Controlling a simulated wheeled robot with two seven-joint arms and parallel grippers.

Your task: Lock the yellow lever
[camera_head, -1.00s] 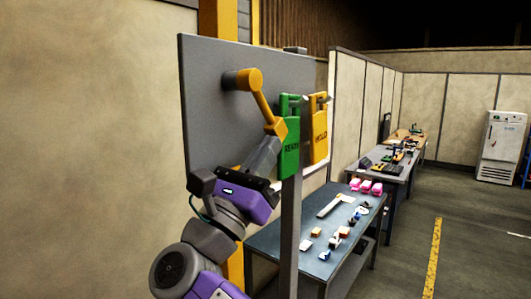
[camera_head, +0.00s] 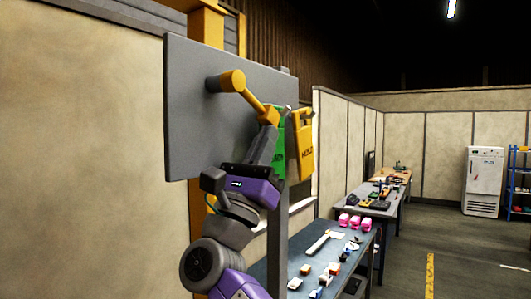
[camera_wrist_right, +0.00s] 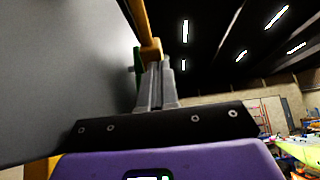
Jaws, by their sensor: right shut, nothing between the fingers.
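The yellow lever (camera_head: 253,101) is mounted on a grey panel (camera_head: 195,130). Its round pivot is at the upper left and its bar slopes down to the right. My right gripper (camera_head: 266,128) comes from below, its fingertips against or very close to the lever's lower end. The fingers are shut with nothing between them. The wrist view also shows the lever (camera_wrist_right: 141,24) just beyond the shut fingertips (camera_wrist_right: 155,66); exact contact is unclear. My left gripper is not in view.
A green tag (camera_head: 279,158), partly hidden by my gripper, and a yellow HOLD tag (camera_head: 304,148) hang at the panel's right edge. A post stands below them. A workbench (camera_head: 297,246) with small parts is at the lower right.

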